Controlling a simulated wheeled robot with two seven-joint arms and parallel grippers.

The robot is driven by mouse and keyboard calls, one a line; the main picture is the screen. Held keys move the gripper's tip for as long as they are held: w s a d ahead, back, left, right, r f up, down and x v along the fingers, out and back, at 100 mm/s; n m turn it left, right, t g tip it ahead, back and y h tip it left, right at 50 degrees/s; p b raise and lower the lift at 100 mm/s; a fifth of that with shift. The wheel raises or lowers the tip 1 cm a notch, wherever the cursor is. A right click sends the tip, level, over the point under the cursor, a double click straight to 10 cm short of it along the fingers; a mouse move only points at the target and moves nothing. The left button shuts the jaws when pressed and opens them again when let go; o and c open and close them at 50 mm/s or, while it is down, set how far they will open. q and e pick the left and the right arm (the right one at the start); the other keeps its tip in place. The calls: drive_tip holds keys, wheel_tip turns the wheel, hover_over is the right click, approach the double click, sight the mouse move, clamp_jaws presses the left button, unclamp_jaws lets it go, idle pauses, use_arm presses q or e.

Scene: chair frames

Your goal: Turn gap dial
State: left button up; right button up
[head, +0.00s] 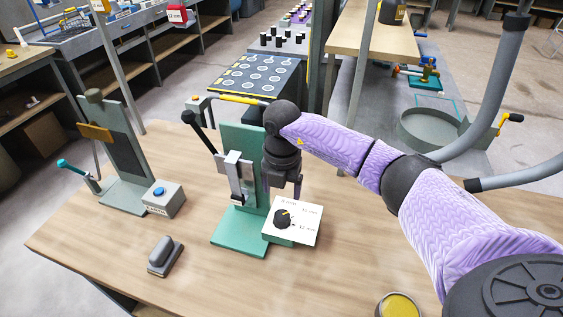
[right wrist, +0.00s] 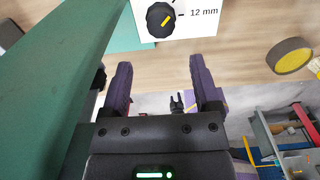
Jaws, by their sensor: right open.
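The gap dial (head: 283,219) is a black round knob with a yellow pointer mark on a white plate (head: 307,236). The plate is at the front right of a green stand (head: 235,232) on the wooden table. Labels are printed around the knob; 12 mm is readable. In the right wrist view the knob (right wrist: 160,20) is at the top, its yellow mark slanting up and right, beyond my fingertips. My right gripper (head: 283,194) points down just above and behind the plate, open and empty, apart from the knob. Its two purple fingers (right wrist: 160,72) show there. My left gripper is not in view.
A lever (head: 199,132) and metal clamp (head: 236,172) are on the green stand, close left of my gripper. A grey stand (head: 122,165), a blue-button box (head: 163,198), a grey block (head: 165,256) and a yellow-topped round tin (head: 399,306) stand on the table. The front middle is clear.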

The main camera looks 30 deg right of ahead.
sight(282, 214)
drive_tip(key=shift+w+d+f, duration=0.1)
drive_tip(key=shift+f, duration=0.1)
drive_tip(key=f+b, duration=0.3)
drive_tip(key=shift+s+f+b, duration=0.2)
drive_tip(key=shift+f+b, duration=0.15)
drive_tip(key=shift+b, duration=0.05)
wheel_tip(282, 214, down, 5)
drive_tip(key=b, duration=0.4)
drive_tip(key=shift+r, duration=0.1)
drive_tip(key=c, duration=0.7)
drive_tip(key=m, duration=0.4)
drive_tip(key=shift+m, duration=0.3)
drive_tip(key=m, duration=0.3)
drive_tip(key=o, duration=0.4)
drive_tip(key=shift+m, duration=0.7)
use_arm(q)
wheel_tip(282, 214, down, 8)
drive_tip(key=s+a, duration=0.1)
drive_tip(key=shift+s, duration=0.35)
use_arm(e)
drive_tip(key=o, duration=0.5)
